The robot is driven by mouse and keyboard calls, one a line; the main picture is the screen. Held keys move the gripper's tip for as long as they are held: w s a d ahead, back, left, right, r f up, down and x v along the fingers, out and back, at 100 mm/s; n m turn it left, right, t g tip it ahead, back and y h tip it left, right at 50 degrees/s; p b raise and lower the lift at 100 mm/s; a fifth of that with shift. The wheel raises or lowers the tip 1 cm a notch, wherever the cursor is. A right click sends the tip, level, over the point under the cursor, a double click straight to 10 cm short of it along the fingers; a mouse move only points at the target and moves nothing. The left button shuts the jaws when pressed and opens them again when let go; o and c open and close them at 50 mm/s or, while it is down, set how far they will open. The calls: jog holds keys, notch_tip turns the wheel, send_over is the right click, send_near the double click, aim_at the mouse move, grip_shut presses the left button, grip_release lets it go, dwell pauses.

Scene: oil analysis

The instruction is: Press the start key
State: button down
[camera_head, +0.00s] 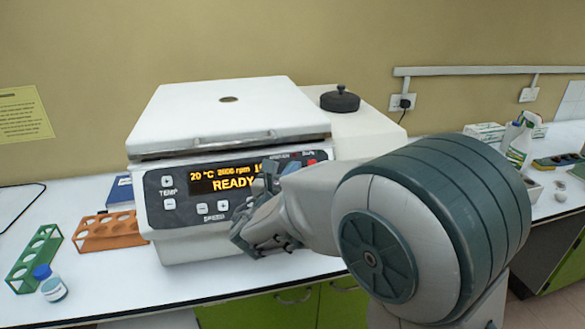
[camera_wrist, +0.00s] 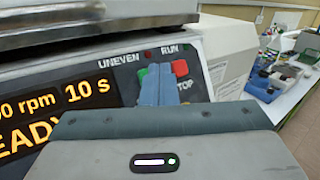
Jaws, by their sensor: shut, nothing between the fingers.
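The white centrifuge (camera_head: 235,105) stands on the bench with its lid down. Its lit display (camera_head: 222,180) reads READY, and in the wrist view (camera_wrist: 60,110) it also shows 10 s. My gripper (camera_wrist: 161,72) is shut and empty, its blue-grey fingertips in front of the key area. The green start key (camera_wrist: 141,76) shows just left of the fingertips, partly hidden by them. The red STOP key (camera_wrist: 180,68) is just right of them. I cannot tell whether the fingertips touch the panel. In the head view my arm hides much of the panel's right side.
A green rack (camera_head: 36,255), an orange rack (camera_head: 108,231) and a blue-capped bottle (camera_head: 50,285) stand left of the centrifuge. A spray bottle (camera_head: 521,140) stands at the right. The UNEVEN lamp (camera_wrist: 149,54) looks dark red.

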jog(key=shift+w+f, duration=0.15)
jog(key=shift+w, duration=0.05)
jog(key=shift+w+a+f+b, duration=0.1)
jog(key=shift+w+f+b, duration=0.15)
jog(key=shift+w+b, duration=0.1)
dwell(0.6)
jog(key=shift+s+r, duration=0.15)
jog(key=shift+s, duration=0.05)
jog(key=shift+s+r, duration=0.3)
jog(key=shift+s, duration=0.2)
jog(key=shift+d, duration=0.2)
jog(key=s+r, duration=0.1)
jog(key=s+p, duration=0.1)
jog(key=s+d+r, duration=0.1)
jog(key=s, duration=0.1)
jog(key=shift+r+p, duration=0.3)
jog(key=shift+r, duration=0.05)
dwell(0.5)
